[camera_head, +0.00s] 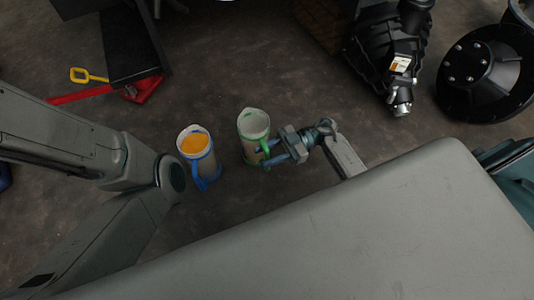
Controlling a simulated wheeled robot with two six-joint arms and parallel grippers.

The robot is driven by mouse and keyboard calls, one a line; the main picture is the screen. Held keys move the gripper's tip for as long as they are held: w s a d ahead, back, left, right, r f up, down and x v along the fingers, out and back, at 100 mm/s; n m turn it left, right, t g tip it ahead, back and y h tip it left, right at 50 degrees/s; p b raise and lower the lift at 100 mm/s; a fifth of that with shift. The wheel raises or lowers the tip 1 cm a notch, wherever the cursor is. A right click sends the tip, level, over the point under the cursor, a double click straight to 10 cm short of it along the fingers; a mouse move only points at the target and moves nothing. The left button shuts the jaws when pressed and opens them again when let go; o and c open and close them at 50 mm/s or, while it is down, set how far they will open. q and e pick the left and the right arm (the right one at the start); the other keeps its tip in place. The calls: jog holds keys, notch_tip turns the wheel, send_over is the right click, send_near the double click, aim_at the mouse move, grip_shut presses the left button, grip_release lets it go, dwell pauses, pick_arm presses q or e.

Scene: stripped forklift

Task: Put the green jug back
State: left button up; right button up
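The green jug (252,128) is a pale, see-through jug with a green rim and green handle. It stands upright on the dark floor near the middle of the camera_head view, to the right of a blue-handled jug. My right gripper (264,155) comes in from the right, with its blue-grey fingers at the green handle. The fingers overlap the handle, and I cannot tell whether they are closed on it. My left arm comes in from the left edge; its gripper is not visible.
The blue-handled jug (197,150) with orange contents stands close left of the green one. A red tool (142,89) and a yellow-handled tool (88,76) lie at the upper left by a black part. Black machine parts (385,50) and a round hub (481,72) lie upper right.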

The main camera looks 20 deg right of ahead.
jog(key=d+p, duration=0.4)
jog(key=d, duration=0.8)
jog(key=shift+w, duration=0.2)
jog(key=shift+a+r, duration=0.1)
